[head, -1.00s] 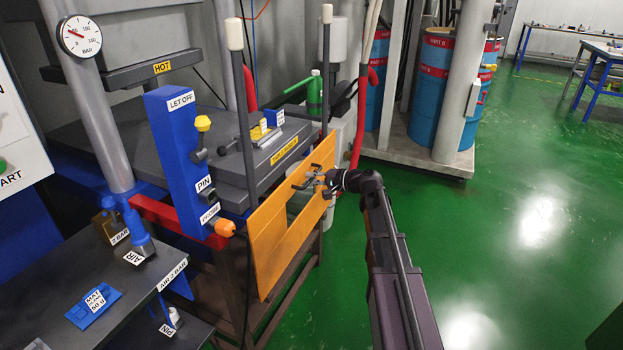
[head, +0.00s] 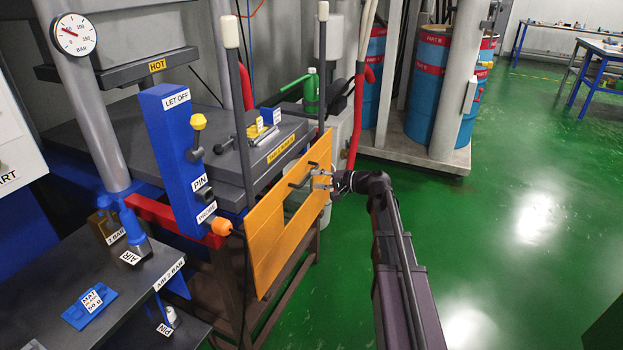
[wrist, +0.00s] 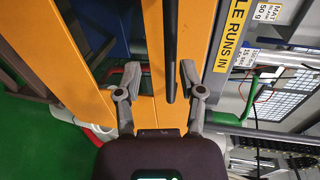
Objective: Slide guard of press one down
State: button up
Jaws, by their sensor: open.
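The guard of press one is an orange panel (head: 266,250) with a window cut in it. It sits on the lower part of two dark upright rods with white caps, and the rods rise well above it. It also fills much of the wrist view (wrist: 110,50). A dark bar handle (head: 302,175) stands off its face; in the wrist view the handle (wrist: 170,40) runs up the picture. My gripper (head: 318,180) is open just outside the handle. In the wrist view its fingertips (wrist: 160,70) are on either side of the bar, not visibly touching it.
A red hose (head: 357,120) and drums (head: 428,90) are beyond. Green floor is clear to the right.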

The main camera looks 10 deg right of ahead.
jog(key=f+v, duration=0.2)
jog(key=v, duration=0.7)
jog(key=shift+s+d, duration=0.35)
jog(key=shift+d, duration=0.15)
jog(key=shift+a, duration=0.1)
jog(key=s+a+f+n+g+h, duration=0.4)
jog(key=s+a+f+g, duration=0.2)
jog(key=s+a+f, duration=0.35)
jog(key=s+a+f+n+g+h, duration=0.1)
jog(key=s+f+n+g+h, duration=0.3)
jog(key=s+h, duration=0.65)
notch_tip(320, 180, up, 26)
jog(key=s+y+p, duration=0.1)
jog(key=y+p, duration=0.1)
jog(key=p, duration=2.5)
jog(key=shift+r+m+t, duration=0.15)
jog(key=shift+m+t, duration=0.25)
